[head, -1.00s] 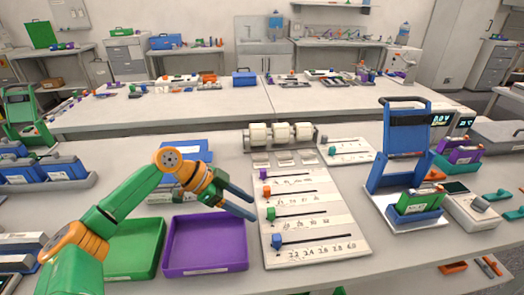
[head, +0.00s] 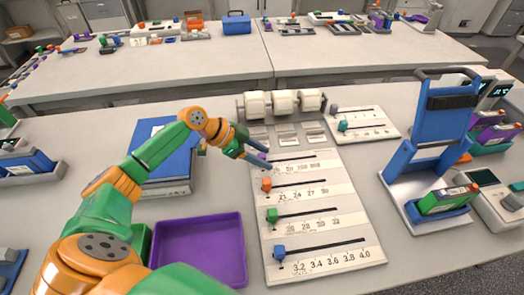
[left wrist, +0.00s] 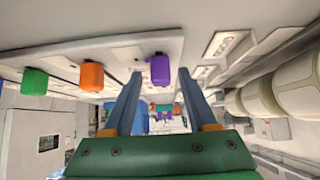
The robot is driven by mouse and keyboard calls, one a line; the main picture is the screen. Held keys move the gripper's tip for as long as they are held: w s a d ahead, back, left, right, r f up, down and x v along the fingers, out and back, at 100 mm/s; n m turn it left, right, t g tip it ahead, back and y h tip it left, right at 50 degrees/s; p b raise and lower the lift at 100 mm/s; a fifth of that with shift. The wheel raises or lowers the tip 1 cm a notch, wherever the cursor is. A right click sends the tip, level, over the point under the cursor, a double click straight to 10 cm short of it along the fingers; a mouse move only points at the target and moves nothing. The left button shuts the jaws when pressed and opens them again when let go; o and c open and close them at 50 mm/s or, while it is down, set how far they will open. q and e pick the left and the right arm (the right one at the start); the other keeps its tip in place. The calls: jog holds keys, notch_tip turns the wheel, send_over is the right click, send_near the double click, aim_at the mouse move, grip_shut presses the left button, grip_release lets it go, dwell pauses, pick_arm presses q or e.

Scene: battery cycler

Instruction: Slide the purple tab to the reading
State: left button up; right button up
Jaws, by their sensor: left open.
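The purple tab (head: 263,157) is at the left end of the top slot on the white slider board (head: 350,225). My left gripper (head: 258,154) is at that tab, coming from the upper left, with its blue fingers open. In the left wrist view the purple tab (left wrist: 160,69) shows between the two fingertips (left wrist: 160,78), nearer the right one; I cannot tell whether they touch it. The printed numbers by the top slot are partly covered and too small to read. My right gripper is not in view.
Orange (head: 266,185), green (head: 272,214) and blue (head: 279,252) tabs sit at the left ends of the lower slots. White rollers (head: 283,102) stand behind the board. A purple tray (head: 200,250) lies left, a blue stand (head: 430,140) right.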

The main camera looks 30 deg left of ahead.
pick_arm(q)
jog(key=shift+w+f, duration=0.15)
jog(key=shift+w, duration=0.05)
jog(key=shift+s, duration=0.15)
grip_shut()
dwell(1.1)
